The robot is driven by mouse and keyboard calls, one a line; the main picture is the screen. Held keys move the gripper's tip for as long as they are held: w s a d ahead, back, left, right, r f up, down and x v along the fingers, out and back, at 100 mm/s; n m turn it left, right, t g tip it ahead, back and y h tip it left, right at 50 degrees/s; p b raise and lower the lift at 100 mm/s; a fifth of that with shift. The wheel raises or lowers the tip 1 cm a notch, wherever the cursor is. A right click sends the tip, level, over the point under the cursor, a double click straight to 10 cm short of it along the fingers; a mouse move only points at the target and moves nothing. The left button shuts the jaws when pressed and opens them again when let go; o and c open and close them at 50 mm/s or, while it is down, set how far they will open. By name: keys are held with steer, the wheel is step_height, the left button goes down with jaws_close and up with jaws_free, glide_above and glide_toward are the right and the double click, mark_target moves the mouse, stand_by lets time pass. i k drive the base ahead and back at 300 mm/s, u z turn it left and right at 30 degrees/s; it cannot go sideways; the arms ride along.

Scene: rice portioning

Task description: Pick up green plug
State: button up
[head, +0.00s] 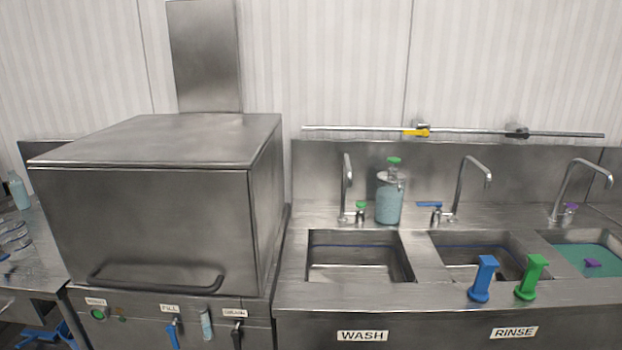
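The green plug (531,278) stands upright on the front rim of the sink counter, above the RINSE label. It has a round base and a square-topped handle. A blue plug (483,279) of similar shape stands just to its left, with a small gap between them. My gripper is not in the head view.
Taps and a soap bottle (389,200) stand behind. A dishwasher (150,210) is at left.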

mark_target(526, 290)
steer(key=z, duration=4)
steer(key=i, duration=0.1)
steer(key=u, duration=2.75)
